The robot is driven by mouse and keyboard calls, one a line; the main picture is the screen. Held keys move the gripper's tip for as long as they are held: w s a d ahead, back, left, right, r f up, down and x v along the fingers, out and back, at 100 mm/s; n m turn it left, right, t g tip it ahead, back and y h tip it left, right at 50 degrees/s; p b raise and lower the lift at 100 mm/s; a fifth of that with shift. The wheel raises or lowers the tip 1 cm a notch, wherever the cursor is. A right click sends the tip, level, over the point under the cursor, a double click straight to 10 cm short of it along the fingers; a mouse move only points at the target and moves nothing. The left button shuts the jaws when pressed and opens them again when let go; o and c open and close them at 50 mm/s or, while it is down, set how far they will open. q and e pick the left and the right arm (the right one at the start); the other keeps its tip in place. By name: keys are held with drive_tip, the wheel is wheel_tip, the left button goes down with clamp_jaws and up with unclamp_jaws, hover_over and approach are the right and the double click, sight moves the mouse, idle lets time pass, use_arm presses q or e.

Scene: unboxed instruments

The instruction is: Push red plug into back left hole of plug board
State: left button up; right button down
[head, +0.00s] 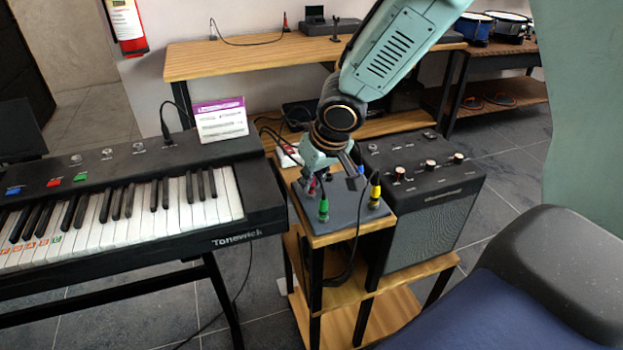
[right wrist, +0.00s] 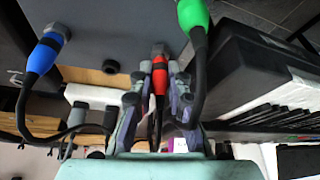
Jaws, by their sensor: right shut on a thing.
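The plug board (head: 347,208) is a dark grey slab on a narrow wooden stand. My right gripper (head: 331,176) points down over its back left part. In the right wrist view the gripper (right wrist: 159,85) is shut on the red plug (right wrist: 160,78), one finger on each side. The plug's grey tip points at the board (right wrist: 110,25); I cannot tell how far it is in a hole. In the head view the red plug (head: 312,187) is partly hidden by the gripper. My left gripper is not in view.
A green plug (head: 323,209) stands at the board's front left, a yellow plug (head: 375,190) at the right. A blue plug (right wrist: 45,54) shows in the wrist view. Cables hang around the board. A keyboard (head: 120,215) is at left, an amplifier (head: 425,205) at right.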

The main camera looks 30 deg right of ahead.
drive_tip(key=shift+s+f+b, duration=0.1)
drive_tip(key=shift+f+b, duration=0.25)
idle(0.3)
drive_tip(key=c, duration=1.2)
unclamp_jaws()
drive_tip(key=shift+f, duration=0.1)
drive_tip(key=v, duration=1.2)
